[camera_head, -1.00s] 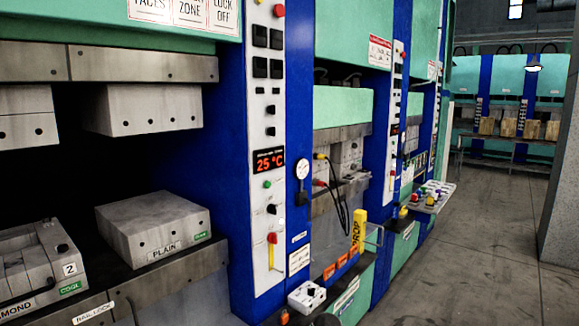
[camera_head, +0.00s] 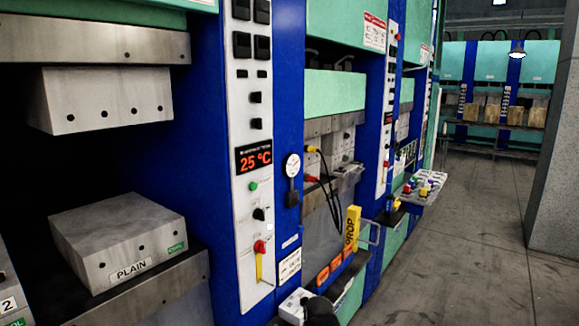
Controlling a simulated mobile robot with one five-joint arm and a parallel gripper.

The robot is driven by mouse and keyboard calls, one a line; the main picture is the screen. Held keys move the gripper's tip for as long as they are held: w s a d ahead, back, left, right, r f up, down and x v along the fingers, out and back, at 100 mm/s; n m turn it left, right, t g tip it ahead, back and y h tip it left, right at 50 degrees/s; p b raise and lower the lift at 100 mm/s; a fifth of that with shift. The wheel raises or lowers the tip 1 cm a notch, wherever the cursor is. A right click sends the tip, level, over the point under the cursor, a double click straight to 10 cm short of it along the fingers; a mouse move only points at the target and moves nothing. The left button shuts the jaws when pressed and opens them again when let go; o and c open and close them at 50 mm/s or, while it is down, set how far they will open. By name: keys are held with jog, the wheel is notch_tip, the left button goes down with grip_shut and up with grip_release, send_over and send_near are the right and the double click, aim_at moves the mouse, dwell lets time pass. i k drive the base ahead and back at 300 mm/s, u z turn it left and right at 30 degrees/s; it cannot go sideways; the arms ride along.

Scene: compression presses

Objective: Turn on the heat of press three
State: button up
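The nearest press has a white control panel (camera_head: 253,150) on its blue column. A display (camera_head: 254,158) on it reads 25 °C in orange-red. Below are a green button (camera_head: 253,186), a black rotary knob (camera_head: 260,214) and a red-topped lever on a yellow strip (camera_head: 260,262). Black gauges and switches sit above the display. Farther right, another press has its own white panel (camera_head: 388,120) with a small red display, too small to read. No press number is readable, so I cannot tell which is press three.
A PLAIN block (camera_head: 118,240) sits in the nearest press, under an upper block (camera_head: 105,98). A tray of coloured items (camera_head: 422,188) juts into the aisle. The grey floor (camera_head: 470,260) is clear at right.

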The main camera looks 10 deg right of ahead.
aim_at(259, 214)
jog(key=u, duration=4.6)
jog(key=i, duration=0.1)
jog(key=z, duration=3.05)
jog(key=k, duration=0.85)
jog(key=z, duration=1.1)
jog(key=i, duration=1)
jog(key=u, duration=0.05)
